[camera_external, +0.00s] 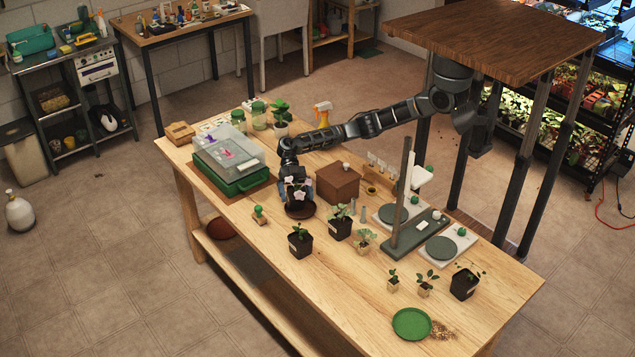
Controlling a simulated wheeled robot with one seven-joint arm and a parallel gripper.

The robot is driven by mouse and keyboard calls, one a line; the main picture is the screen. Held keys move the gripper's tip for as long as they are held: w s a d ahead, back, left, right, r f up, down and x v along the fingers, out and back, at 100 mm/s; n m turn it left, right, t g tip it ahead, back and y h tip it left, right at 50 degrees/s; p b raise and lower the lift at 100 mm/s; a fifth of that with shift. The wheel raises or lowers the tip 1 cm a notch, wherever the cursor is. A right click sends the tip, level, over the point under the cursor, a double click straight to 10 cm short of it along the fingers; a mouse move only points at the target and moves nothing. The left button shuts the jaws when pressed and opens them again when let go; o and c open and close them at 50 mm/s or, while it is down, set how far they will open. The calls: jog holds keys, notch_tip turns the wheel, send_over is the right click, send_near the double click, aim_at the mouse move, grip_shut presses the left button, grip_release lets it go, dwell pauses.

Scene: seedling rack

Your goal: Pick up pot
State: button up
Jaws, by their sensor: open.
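My arm reaches in from the right and my gripper (297,192) points down over the left-middle part of the wooden table. It is open, with its fingers at a plant with pale flowers (292,182). A dark round saucer (300,211) lies under this plant; any pot there is mostly hidden by the gripper, and I cannot tell whether the fingers touch it. Black square pots with green plants stand nearby: one pot (300,246) in front, another pot (340,229) to the right, and a third pot (464,286) near the table's right end.
A green case with a clear lid (230,160) stands left of my gripper, and a brown box (337,183) close to its right. A dark stand with an upright post (402,205) is further right. A green saucer (411,323) lies near the front right. Small seedlings stand between.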

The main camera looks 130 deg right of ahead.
jog(key=shift+c, duration=0.2)
jog(key=c, duration=1.1)
jog(key=shift+c, duration=0.4)
jog(key=shift+r, duration=0.15)
